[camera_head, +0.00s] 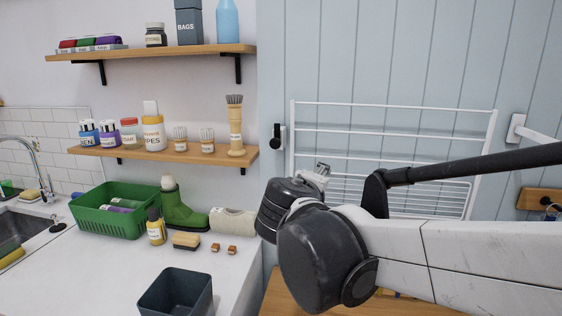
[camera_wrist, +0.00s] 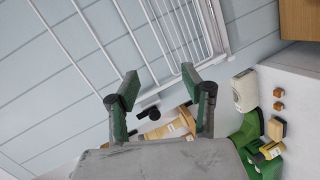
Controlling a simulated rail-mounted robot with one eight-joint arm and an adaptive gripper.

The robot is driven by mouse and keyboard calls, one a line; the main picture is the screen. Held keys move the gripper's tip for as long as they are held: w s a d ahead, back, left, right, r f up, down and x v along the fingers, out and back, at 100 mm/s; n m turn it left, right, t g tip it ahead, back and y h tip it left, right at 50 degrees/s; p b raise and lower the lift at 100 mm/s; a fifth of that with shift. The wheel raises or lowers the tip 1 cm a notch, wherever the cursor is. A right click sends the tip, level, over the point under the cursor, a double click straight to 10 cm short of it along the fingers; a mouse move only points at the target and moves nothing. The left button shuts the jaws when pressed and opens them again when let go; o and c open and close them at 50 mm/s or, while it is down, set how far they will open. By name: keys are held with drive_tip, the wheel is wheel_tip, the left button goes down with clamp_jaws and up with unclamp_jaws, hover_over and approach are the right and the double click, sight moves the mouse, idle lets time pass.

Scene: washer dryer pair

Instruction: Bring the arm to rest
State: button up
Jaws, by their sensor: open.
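My gripper shows in the wrist view (camera_wrist: 158,85), with its two green-and-grey fingers spread wide apart and nothing between them. Behind the fingers are the blue panelled wall and the white drying rack (camera_wrist: 172,30). In the head view my white arm reaches in from the right, and its dark wrist joints are in front of the drying rack (camera_head: 395,105). The fingers are mostly hidden behind the wrist there; only a small pale part shows above it.
A counter (camera_head: 90,275) at left holds a green basket (camera_head: 100,222), a green boot (camera_head: 185,216), a brush (camera_head: 186,240) and a dark open bin (camera_head: 165,296). Two wooden shelves hold bottles and jars; the lower shelf (camera_head: 165,154) is nearer the arm's height. A wooden surface (camera_head: 310,298) lies below my arm.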

drive_tip(key=s+d+f+m+g+y, duration=0.1)
drive_tip(key=s+d+f+m+g, duration=0.25)
drive_tip(key=s+d+f, duration=0.35)
drive_tip(key=s+d+f+m+g+y, duration=0.1)
drive_tip(key=s+d+f+m+g, duration=0.1)
drive_tip(key=s+d+f+m, duration=0.5)
drive_tip(key=s+a+f+g+y, duration=0.1)
drive_tip(key=s+a+y, duration=0.1)
drive_tip(key=s, duration=0.7)
drive_tip(key=shift+s+f+m+y, duration=0.2)
drive_tip(key=shift+f+m+y, duration=0.1)
drive_tip(key=shift+m+y, duration=0.15)
drive_tip(key=shift+c, duration=0.5)
